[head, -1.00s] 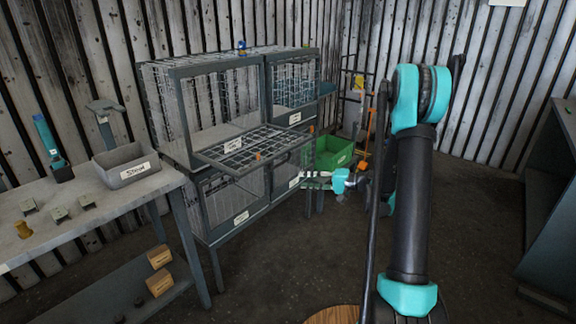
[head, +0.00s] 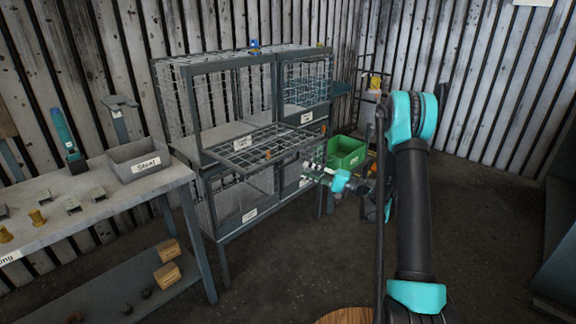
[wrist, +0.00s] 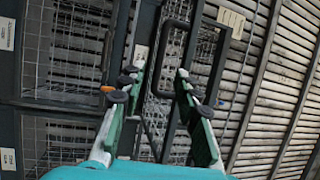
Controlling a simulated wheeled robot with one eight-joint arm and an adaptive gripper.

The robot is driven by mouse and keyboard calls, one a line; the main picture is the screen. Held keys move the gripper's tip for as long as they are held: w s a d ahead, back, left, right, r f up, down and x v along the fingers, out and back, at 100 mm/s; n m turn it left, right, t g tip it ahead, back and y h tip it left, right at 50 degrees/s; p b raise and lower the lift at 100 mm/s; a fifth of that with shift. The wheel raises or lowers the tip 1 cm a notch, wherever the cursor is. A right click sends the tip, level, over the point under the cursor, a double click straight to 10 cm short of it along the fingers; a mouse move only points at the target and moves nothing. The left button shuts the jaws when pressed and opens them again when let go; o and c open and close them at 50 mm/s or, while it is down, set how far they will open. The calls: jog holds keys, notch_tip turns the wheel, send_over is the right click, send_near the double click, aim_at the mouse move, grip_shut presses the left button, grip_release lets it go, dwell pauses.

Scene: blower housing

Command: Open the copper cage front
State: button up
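A grey wire-mesh cage rack (head: 222,92) stands against the wall in the head view. The upper left cage's mesh front (head: 262,140) is swung down and sticks out roughly level, with a label and an orange knob (head: 268,154). The labels are too small to read, so I cannot tell which cage is copper. My gripper (head: 311,170) is near the right end of that lowered front. In the wrist view my gripper (wrist: 158,78) has its fingers apart with dark frame bars beyond them. An orange knob (wrist: 107,89) shows left of the fingers. Contact with the front cannot be told.
A workbench (head: 90,206) with a grey labelled bin (head: 140,163) stands at left. A green bin (head: 346,153) is behind my gripper, right of the rack. A teal mesh panel (head: 305,92) covers the upper right cage. Open floor (head: 480,220) lies at right.

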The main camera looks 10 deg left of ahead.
aim_at(289, 164)
jog(key=x, duration=0.9)
jog(key=shift+a, duration=0.15)
jog(key=shift+f, duration=0.1)
grip_shut()
